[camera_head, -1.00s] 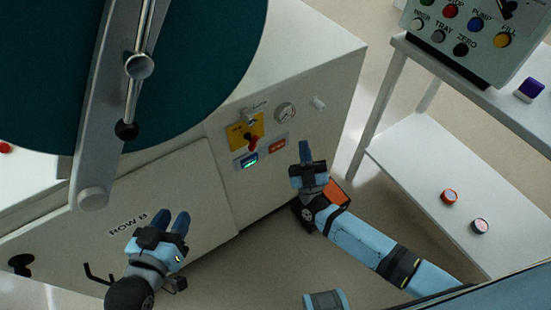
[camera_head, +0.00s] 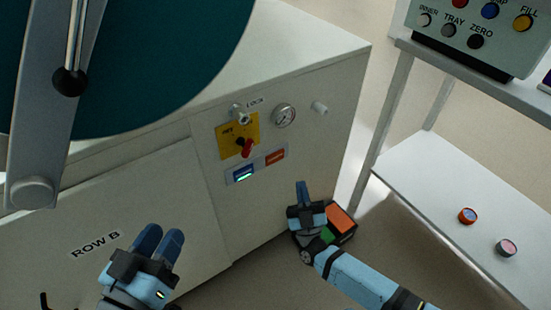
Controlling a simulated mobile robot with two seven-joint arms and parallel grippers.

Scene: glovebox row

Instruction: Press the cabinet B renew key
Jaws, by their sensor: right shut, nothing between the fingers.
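The white cabinet marked ROW B (camera_head: 95,244) has a small panel on its right part. The panel holds an orange key (camera_head: 275,156) and, left of it, a blue display (camera_head: 243,175) with a lit green strip. The lettering on the key is too small to read. My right gripper (camera_head: 302,186) is shut and empty, below and right of the orange key, apart from it in the picture. My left gripper (camera_head: 161,234) is low in front of the cabinet's left door, its two fingers slightly apart with nothing between them.
Above the keys are a yellow plate with a red rotary handle (camera_head: 246,147), a lock and a round gauge (camera_head: 284,115). A large teal disc (camera_head: 130,70) covers the upper left. A white shelf unit (camera_head: 430,175) stands at right, carrying a button box (camera_head: 460,45).

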